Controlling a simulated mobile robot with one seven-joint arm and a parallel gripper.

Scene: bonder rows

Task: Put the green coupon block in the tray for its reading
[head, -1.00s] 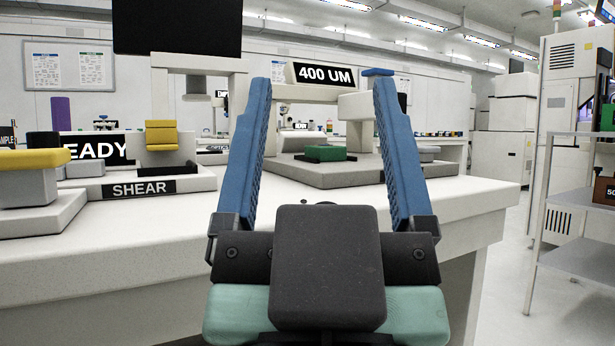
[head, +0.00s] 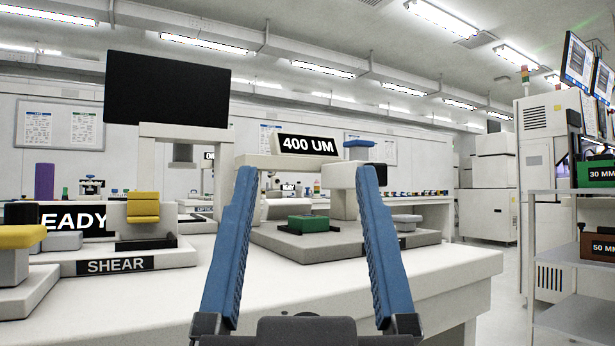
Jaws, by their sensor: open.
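The green coupon block (head: 308,223) lies on the grey base of a gauge stand (head: 280,242) on the white bench.
A shear station (head: 130,262) with a yellow block (head: 143,207) stands left on the bench (head: 240,290). A dark screen (head: 166,90) rises behind it. The grey rack (head: 575,315) stands right, with open floor (head: 505,265) between it and the bench.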

